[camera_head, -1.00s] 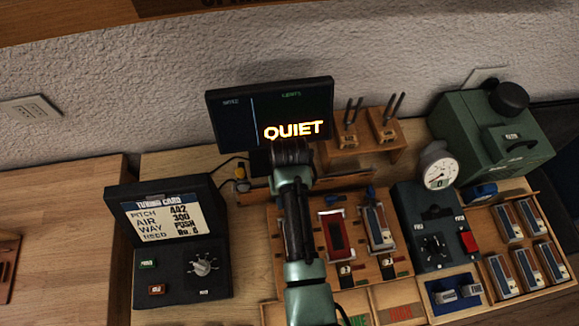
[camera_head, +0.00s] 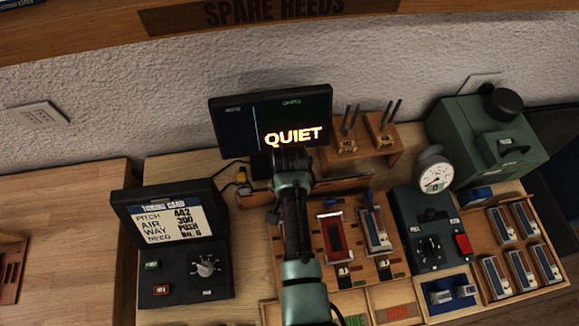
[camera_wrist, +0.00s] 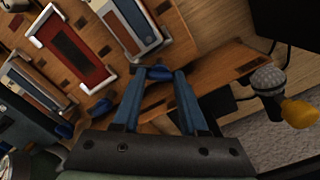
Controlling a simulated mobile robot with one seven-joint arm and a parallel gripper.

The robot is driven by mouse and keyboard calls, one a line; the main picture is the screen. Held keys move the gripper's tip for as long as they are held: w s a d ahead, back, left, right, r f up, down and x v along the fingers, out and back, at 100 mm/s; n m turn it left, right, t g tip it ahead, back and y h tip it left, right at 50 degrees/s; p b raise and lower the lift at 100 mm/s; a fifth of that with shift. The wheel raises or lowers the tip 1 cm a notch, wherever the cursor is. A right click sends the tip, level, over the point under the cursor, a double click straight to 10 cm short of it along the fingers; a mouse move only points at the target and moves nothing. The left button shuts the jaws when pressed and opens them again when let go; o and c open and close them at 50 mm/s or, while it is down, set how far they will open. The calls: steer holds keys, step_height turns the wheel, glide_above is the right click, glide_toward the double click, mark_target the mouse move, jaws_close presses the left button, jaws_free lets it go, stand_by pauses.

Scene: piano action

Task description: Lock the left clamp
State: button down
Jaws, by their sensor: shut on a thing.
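The left clamp shows in the wrist view as a small blue lever end (camera_wrist: 158,73) at the top of the left bay, beside a blue-and-pale reed plate (camera_wrist: 135,28). My gripper (camera_wrist: 160,76) has its two blue fingers closed in around this lever end. How far the lever is turned is hard to tell. In the head view my arm covers the left bay, and the fingertips are hidden. The other clamps' blue levers show over the middle bay (camera_head: 335,203) and the right bay (camera_head: 366,198).
A red plate (camera_head: 333,238) fills the middle bay. A wooden rail (camera_wrist: 215,75) runs close behind the clamps. The monitor (camera_head: 232,125) reads QUIET. A gauge box (camera_head: 415,210) stands to the right.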

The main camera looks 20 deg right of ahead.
steer(key=m+p, duration=0.1)
steer(key=m, duration=0.4)
steer(key=shift+w+r+m, duration=0.1)
steer(key=shift+r+m, duration=0.05)
steer(key=shift+m, duration=0.15)
steer(key=m+p, duration=0.1)
steer(key=m, duration=0.3)
steer(key=shift+m, duration=0.3)
steer(key=shift+c, duration=2.2)
jaws_free()
step_height(320, 180, up, 13)
steer(key=b, duration=0.1)
steer(key=shift+b, duration=0.4)
